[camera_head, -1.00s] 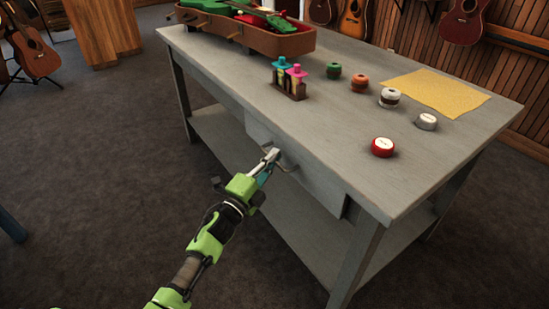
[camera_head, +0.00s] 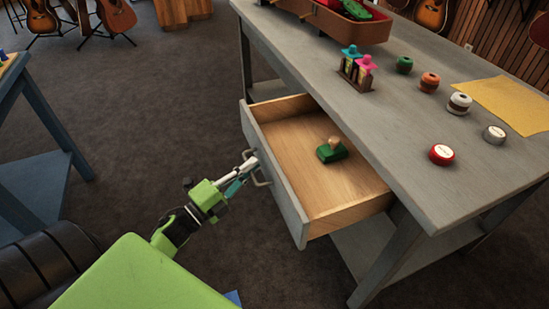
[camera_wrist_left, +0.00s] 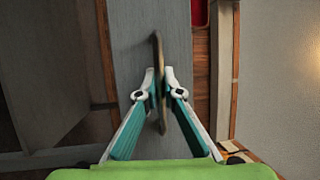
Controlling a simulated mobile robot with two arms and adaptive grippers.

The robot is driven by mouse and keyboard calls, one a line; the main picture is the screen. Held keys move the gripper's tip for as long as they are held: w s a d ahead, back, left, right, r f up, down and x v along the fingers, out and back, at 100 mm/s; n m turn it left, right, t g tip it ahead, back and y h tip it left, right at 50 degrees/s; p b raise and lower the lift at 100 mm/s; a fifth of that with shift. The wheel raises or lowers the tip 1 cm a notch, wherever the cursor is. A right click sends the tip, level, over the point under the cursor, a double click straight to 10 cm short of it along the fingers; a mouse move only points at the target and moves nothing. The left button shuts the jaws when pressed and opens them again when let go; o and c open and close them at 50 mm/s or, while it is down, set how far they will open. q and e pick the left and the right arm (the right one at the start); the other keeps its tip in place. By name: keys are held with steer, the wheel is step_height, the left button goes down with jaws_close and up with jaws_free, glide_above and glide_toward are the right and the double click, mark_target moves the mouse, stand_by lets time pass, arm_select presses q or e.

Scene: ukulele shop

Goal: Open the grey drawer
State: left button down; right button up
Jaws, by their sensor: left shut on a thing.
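The grey drawer (camera_head: 277,196) stands pulled out from the grey table, its light wooden inside showing in the head view. A green block with a pale wooden knob (camera_head: 331,150) lies in it. My left gripper (camera_head: 250,164) is at the drawer's front, shut on the metal handle (camera_head: 262,170). In the left wrist view the fingertips (camera_wrist_left: 160,86) meet on both sides of the handle (camera_wrist_left: 159,60), in front of the grey drawer face (camera_wrist_left: 135,30). My right gripper is not in view.
The grey table (camera_head: 420,150) carries a brown case (camera_head: 335,27), a small rack with colourful tops (camera_head: 356,72), several round tins and a yellow cloth (camera_head: 505,100). A blue table (camera_head: 35,185) stands at the left. Dark floor lies open between the tables.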

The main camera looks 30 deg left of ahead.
arm_select(q)
steer(key=shift+s+a, duration=0.8)
steer(key=shift+s, duration=0.3)
steer(key=shift+s+a, duration=0.8)
steer(key=shift+s, duration=0.25)
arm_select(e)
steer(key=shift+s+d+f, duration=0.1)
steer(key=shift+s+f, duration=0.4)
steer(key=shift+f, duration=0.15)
arm_select(q)
steer(key=c, duration=2.2)
jaws_free()
steer(key=shift+o, duration=0.2)
steer(key=v, duration=1.2)
steer(key=shift+w, duration=0.1)
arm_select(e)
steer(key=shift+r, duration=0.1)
